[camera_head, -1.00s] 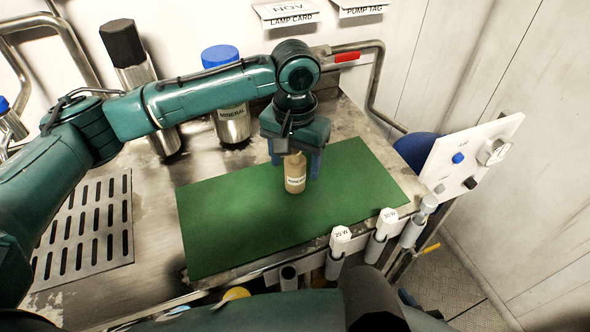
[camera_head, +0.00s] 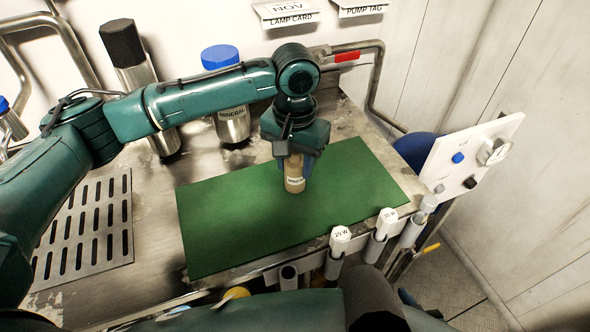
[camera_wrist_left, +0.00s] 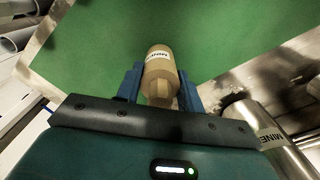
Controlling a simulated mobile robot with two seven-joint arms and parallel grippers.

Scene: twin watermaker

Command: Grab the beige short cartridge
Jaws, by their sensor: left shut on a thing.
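The beige short cartridge (camera_head: 294,180) stands upright on the green mat (camera_head: 225,235), with a white label on its side. My left gripper (camera_head: 294,163) is above it with its fingers down around its upper part. In the left wrist view the beige cartridge (camera_wrist_left: 160,68) is between the blue fingers of my left gripper (camera_wrist_left: 160,88), which are shut on it. Its lower end appears to be at the mat; I cannot tell if there is a gap. My right gripper is not in view.
A steel cylinder with a blue cap (camera_head: 232,122) and one with a black cap (camera_head: 160,140) stand behind the mat. White-capped tubes (camera_head: 340,240) line the front edge. A slotted drain plate (camera_head: 85,235) is at left. A white panel (camera_head: 470,165) is at right.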

